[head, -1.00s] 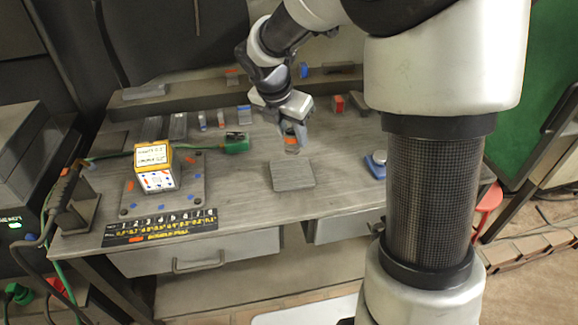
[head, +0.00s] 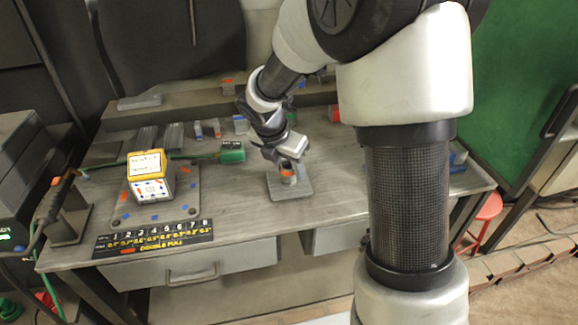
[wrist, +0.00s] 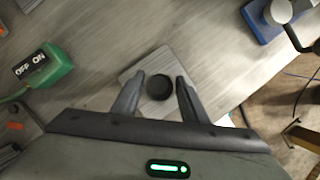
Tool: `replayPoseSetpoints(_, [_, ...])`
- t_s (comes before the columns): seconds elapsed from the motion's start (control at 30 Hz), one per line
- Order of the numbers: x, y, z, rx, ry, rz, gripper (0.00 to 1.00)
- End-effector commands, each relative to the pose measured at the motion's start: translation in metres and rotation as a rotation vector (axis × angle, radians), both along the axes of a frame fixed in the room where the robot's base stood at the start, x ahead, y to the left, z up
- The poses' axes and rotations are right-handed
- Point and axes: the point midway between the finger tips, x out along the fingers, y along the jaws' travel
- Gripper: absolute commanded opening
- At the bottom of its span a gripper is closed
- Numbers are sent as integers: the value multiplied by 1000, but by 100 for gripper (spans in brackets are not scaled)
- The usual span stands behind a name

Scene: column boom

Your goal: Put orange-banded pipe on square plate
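The orange-banded pipe (head: 287,174) stands upright on the square plate (head: 303,191), near its middle. It is a short grey tube with an orange band near its top. In the wrist view the pipe (wrist: 159,87) shows end-on as a dark round opening, with the plate (wrist: 128,76) beneath it. My gripper (wrist: 158,82) has one finger on each side of the pipe, with narrow gaps visible on both sides. In the head view my gripper (head: 284,160) is just at the pipe's top and partly covers it.
A yellow-topped box (head: 149,176) sits on a board at the left. A green ON/OFF switch box (head: 231,152) lies behind the plate; it also shows in the wrist view (wrist: 50,70). A blue base with a round post (wrist: 277,14) is to the right. Bench around the plate is clear.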

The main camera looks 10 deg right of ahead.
Motion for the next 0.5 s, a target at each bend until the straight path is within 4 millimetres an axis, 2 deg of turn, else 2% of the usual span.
replayPoseSetpoints(0.33, [0,0,1,0,0,0,51])
replayPoseSetpoints(0.5, [-2,3,17,1,-3,1,51])
